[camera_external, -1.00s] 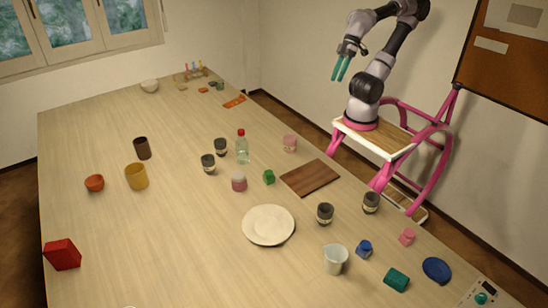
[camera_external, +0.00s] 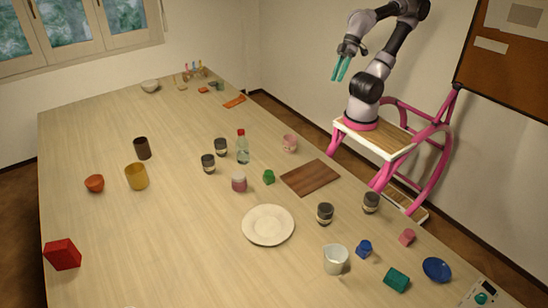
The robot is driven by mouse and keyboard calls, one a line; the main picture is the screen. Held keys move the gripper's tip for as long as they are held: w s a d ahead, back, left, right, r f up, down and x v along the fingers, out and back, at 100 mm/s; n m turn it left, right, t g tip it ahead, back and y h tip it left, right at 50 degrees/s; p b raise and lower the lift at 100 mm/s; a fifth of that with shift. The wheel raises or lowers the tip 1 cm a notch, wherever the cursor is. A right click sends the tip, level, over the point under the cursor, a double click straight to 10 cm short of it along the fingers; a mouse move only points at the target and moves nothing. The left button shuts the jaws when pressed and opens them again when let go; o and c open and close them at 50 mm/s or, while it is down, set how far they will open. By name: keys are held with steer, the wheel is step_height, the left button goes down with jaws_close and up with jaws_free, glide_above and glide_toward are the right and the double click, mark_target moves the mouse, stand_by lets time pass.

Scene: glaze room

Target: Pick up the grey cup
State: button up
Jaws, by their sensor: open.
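Several small dark grey cup-like vessels with a pale band stand on the long wooden table. Two are near the middle: one grey cup (camera_external: 221,147) and another (camera_external: 208,164). Two more stand nearer the right edge, one grey cup (camera_external: 325,213) and one (camera_external: 371,202). They look alike, so I cannot tell which one the task names. My gripper (camera_external: 342,69), with teal fingers, is open and empty, high above and beyond the table's right edge, well apart from all the cups.
A clear bottle (camera_external: 243,149) with a red cap stands close to the two middle cups. A brown board (camera_external: 310,177), a white plate (camera_external: 268,225), a white pitcher (camera_external: 335,260) and a blue jar (camera_external: 364,249) lie around the right cups.

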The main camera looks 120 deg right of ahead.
steer(key=o, duration=0.8)
